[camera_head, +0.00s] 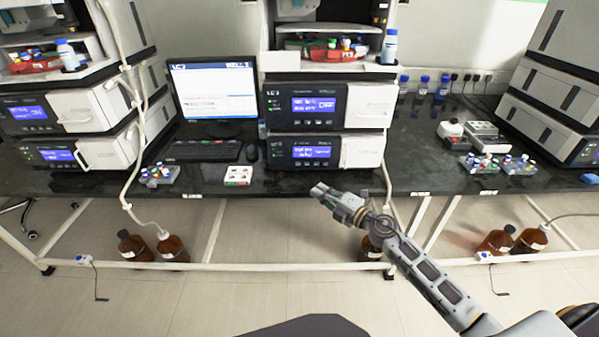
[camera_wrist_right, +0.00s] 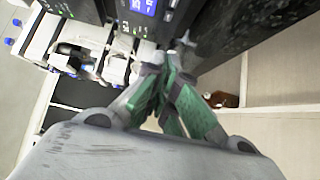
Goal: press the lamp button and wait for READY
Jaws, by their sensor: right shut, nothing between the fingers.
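The middle instrument stack holds two grey-black modules, an upper one (camera_head: 317,104) and a lower one (camera_head: 325,151). Each has a lit blue display, with small marks to its left. The display text is too small to read, and I cannot tell which mark is the lamp button. My right gripper (camera_head: 322,190) is shut and empty, in front of the bench edge and below the lower module, apart from it. In the right wrist view its green-padded fingers (camera_wrist_right: 165,78) are together, with a blue display (camera_wrist_right: 143,7) beyond them. My left gripper is not in view.
A lit monitor (camera_head: 213,88), keyboard (camera_head: 203,151) and mouse (camera_head: 251,152) stand left of the stack. A small white tray (camera_head: 238,175) lies near the bench edge (camera_head: 300,189). Other stacks stand left and right. Brown bottles (camera_head: 172,248) are on the floor.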

